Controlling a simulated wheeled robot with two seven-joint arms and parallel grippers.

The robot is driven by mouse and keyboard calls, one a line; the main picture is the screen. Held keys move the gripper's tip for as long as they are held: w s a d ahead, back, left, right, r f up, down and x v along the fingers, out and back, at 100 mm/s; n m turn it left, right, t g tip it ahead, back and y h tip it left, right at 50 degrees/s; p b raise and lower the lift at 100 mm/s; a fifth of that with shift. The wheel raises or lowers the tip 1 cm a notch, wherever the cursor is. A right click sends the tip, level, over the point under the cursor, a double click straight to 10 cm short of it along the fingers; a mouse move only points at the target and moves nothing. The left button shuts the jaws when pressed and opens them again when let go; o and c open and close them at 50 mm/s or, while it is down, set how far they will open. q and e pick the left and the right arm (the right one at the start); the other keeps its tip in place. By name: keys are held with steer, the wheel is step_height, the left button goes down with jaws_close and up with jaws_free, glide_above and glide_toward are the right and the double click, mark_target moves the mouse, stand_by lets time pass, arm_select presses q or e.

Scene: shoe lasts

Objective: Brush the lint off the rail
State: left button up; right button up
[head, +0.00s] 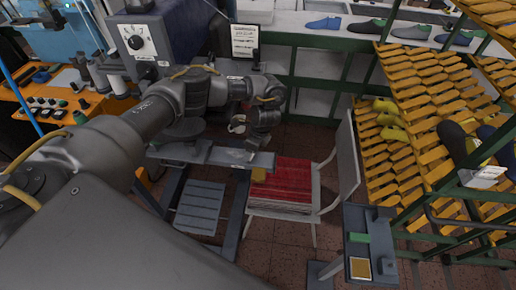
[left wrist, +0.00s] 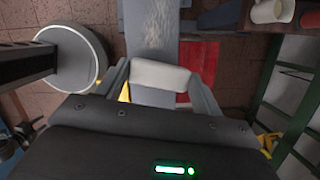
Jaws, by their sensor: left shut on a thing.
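The grey rail (head: 215,155) runs across the middle of the head view, beside the red seat. In the left wrist view the rail (left wrist: 152,45) runs up from the gripper, and pale speckled lint (left wrist: 154,18) lies on its far part. My left gripper (head: 258,143) is low over the rail's right part; its fingertips are hard to make out there. In the left wrist view my left gripper (left wrist: 160,80) is shut on a pale block-like thing, likely the brush (left wrist: 160,74), above the rail. Whether it touches the rail is unclear. My right gripper is not in view.

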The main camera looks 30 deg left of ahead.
arm_select(q)
steer(key=shift+s+a+f, duration=0.1)
steer(key=shift+a, duration=0.1)
steer(key=shift+s+a, duration=0.25)
steer(key=shift+a, duration=0.55)
steer(key=shift+s+a, duration=0.25)
steer(key=shift+a, duration=0.5)
steer(key=shift+a, duration=0.3)
steer(key=shift+s+a, duration=0.3)
steer(key=shift+a, duration=0.35)
steer(key=shift+s+a, duration=0.25)
steer(key=shift+a, duration=0.35)
steer(key=shift+a, duration=0.1)
steer(key=shift+s+a, duration=0.3)
steer(key=shift+a, duration=0.45)
steer(key=shift+s+a, duration=0.3)
steer(key=shift+a, duration=0.45)
